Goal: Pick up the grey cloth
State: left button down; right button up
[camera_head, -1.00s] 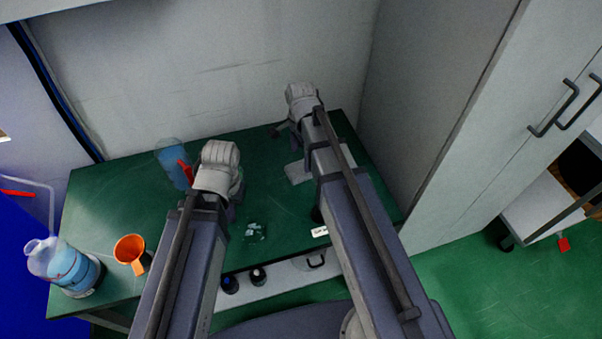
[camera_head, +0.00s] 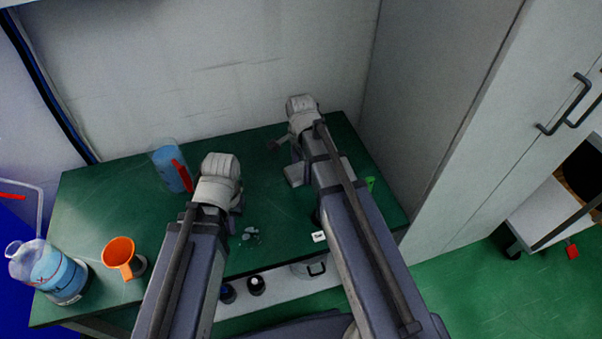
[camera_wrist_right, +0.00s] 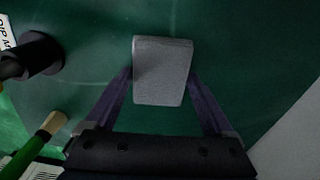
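The grey cloth (camera_head: 294,174) is a small pale folded rectangle on the green table, partly hidden behind my right arm in the head view. In the right wrist view the cloth (camera_wrist_right: 162,70) lies flat between the spread fingers of my right gripper (camera_wrist_right: 160,82). That gripper is open, with one finger on each side of the cloth; I cannot tell whether they touch it. My left gripper (camera_head: 237,200) is over the table left of the cloth, mostly hidden behind its wrist, so its opening does not show.
An orange cup (camera_head: 119,255) and a blue-liquid bottle (camera_head: 50,272) stand at the table's left. A clear container (camera_head: 170,168) with a red part stands behind my left wrist. Small clear pieces (camera_head: 249,236) lie between the arms. A black cylinder (camera_wrist_right: 38,54) and a brush-like tool (camera_wrist_right: 45,132) lie left of the cloth.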

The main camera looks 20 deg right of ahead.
aim_at(301, 170)
jog(key=c, duration=0.8)
pick_arm(q)
jog(key=shift+r, duration=0.1)
pick_arm(e)
jog(key=shift+r, duration=0.15)
